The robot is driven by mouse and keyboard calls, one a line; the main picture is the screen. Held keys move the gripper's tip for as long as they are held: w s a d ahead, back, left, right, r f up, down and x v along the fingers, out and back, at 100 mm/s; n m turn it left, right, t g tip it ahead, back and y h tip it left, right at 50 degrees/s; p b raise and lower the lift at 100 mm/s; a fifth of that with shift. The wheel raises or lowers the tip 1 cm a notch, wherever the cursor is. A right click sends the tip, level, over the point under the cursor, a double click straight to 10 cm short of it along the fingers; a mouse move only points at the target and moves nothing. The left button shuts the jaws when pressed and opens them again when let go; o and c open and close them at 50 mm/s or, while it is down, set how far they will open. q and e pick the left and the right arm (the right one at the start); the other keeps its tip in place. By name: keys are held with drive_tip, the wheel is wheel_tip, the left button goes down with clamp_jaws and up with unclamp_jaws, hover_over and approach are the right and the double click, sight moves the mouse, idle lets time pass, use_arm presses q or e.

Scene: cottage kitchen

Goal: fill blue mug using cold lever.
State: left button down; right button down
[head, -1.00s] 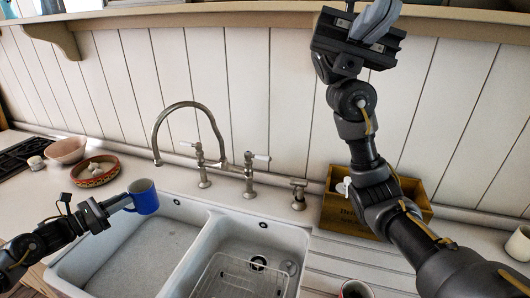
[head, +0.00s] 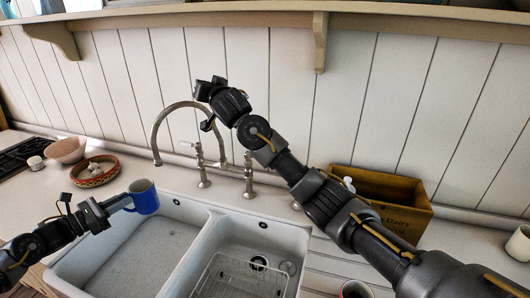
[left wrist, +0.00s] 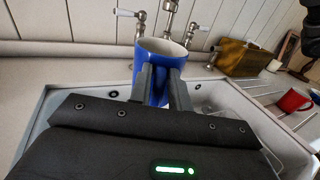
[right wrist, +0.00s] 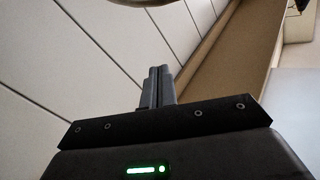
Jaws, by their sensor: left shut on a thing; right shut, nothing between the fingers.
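The blue mug (head: 144,198) is upright above the back left of the sink's left basin; it also shows in the left wrist view (left wrist: 160,90). My left gripper (head: 119,203) is shut on it. The tap's curved spout (head: 158,128) stands behind the sink, right of the mug and apart from it. Its left lever (head: 187,144) has a white handle. The right lever is hidden behind my right arm in the head view but shows in the left wrist view (left wrist: 199,27). My right gripper (right wrist: 160,84) is shut and empty, high near the spout's top in the head view.
The double sink (head: 213,225) has a wire rack (head: 238,277) in its right basin. A wooden box (head: 385,195) stands at right behind my right arm. A red mug (left wrist: 291,101) is right of the sink. A patterned bowl (head: 95,180) and a pink bowl (head: 67,150) stand left.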

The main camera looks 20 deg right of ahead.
use_arm(q)
drive_tip(key=shift+d+r, duration=0.1)
drive_tip(key=shift+d, duration=0.1)
use_arm(e)
drive_tip(key=d+f+m+g+h, duration=0.3)
drive_tip(key=d+f, duration=0.1)
drive_tip(key=d, duration=0.6)
drive_tip(key=d+f+m+g+h, duration=0.3)
drive_tip(key=d+h, duration=0.1)
drive_tip(key=d, duration=0.5)
use_arm(q)
drive_tip(key=shift+s+r, duration=0.1)
drive_tip(key=shift+a+f, duration=0.2)
drive_tip(key=shift+a, duration=0.2)
drive_tip(key=shift+d+r, duration=0.1)
drive_tip(key=shift+d, duration=0.1)
use_arm(e)
drive_tip(key=shift+s+a+f+n+g, duration=0.3)
drive_tip(key=shift+f+g, duration=0.5)
drive_tip(key=shift+f, duration=2.15)
drive_tip(key=shift+s+a+f+n+g, duration=0.3)
drive_tip(key=shift+f+g, duration=0.5)
drive_tip(key=shift+f, duration=2.15)
drive_tip(key=shift+s+a+f+n+g, duration=0.3)
drive_tip(key=shift+f+g, duration=0.5)
drive_tip(key=shift+f, duration=2.15)
